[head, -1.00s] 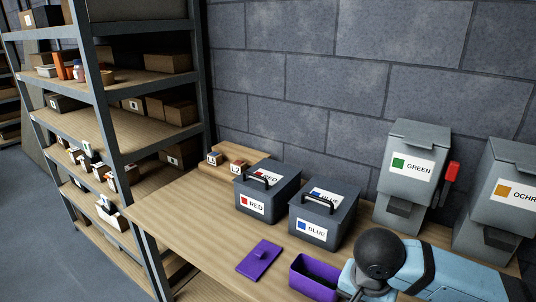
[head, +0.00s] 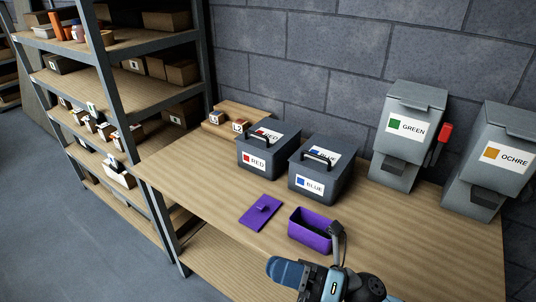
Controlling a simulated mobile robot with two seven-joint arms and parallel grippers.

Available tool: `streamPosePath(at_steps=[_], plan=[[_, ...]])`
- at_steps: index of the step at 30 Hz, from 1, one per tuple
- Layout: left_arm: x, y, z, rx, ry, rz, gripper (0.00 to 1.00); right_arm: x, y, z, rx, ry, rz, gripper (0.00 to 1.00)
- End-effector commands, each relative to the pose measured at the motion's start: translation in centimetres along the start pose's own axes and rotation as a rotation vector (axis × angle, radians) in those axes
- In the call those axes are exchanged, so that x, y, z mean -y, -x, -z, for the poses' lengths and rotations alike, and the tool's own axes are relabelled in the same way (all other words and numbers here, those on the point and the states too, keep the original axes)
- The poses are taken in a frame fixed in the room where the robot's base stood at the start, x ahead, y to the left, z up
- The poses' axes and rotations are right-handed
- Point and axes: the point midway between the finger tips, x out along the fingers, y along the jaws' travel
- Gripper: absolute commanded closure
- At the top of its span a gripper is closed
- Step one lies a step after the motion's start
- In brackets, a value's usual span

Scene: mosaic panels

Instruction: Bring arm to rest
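My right gripper (head: 338,232) is in the lower middle of the head view, at the right end of an open purple box (head: 311,236). Its dark fingertip area overlaps the box's rim in the picture; I cannot tell whether they touch. Its finger opening is not clear, and I see nothing held in it. My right arm comes in from the bottom edge. My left gripper is out of view.
A purple lid (head: 261,212) lies flat on the wooden table (head: 215,225). A RED box (head: 268,147) and a BLUE box (head: 322,168) stand behind. GREEN (head: 408,135) and OCHRE (head: 492,160) dispensers stand at right. A loaded shelf (head: 115,100) stands left.

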Motion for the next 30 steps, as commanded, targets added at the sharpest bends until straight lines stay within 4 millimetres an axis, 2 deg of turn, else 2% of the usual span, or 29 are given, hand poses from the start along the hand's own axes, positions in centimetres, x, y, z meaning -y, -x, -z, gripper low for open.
streamPosePath(at_steps=[1, 3, 5, 6, 8, 9, 12, 15, 18, 21, 30], plan=[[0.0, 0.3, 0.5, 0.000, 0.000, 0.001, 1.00, 0.9, 1.3, -1.1, 0.180, -0.191, 0.034, 0.72], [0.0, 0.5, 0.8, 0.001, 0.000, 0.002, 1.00, 3.1, 4.0, -2.2, 0.428, -0.462, 0.077, 0.72], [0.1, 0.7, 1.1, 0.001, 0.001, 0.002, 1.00, 5.3, 7.1, -2.1, 0.641, -0.695, 0.112, 0.72], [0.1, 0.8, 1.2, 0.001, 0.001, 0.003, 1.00, 6.8, 9.5, -1.5, 0.783, -0.852, 0.134, 0.72], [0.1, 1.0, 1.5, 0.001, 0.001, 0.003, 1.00, 9.0, 13.2, 0.2, 0.991, -1.076, 0.163, 0.72], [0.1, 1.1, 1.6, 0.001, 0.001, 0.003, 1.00, 10.2, 15.5, 1.8, 1.115, -1.210, 0.177, 0.72], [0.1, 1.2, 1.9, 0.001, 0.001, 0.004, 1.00, 12.1, 20.3, 6.1, 1.378, -1.485, 0.203, 0.72], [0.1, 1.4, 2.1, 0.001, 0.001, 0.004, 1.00, 12.9, 23.5, 10.2, 1.571, -1.681, 0.214, 0.72], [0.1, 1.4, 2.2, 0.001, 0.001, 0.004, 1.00, 13.1, 25.4, 13.0, 1.694, -1.802, 0.220, 0.72], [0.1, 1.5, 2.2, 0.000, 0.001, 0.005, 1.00, 13.1, 26.3, 14.4, 1.754, -1.860, 0.220, 0.72], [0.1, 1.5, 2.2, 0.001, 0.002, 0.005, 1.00, 13.1, 26.4, 14.7, 1.765, -1.872, 0.221, 0.72]])
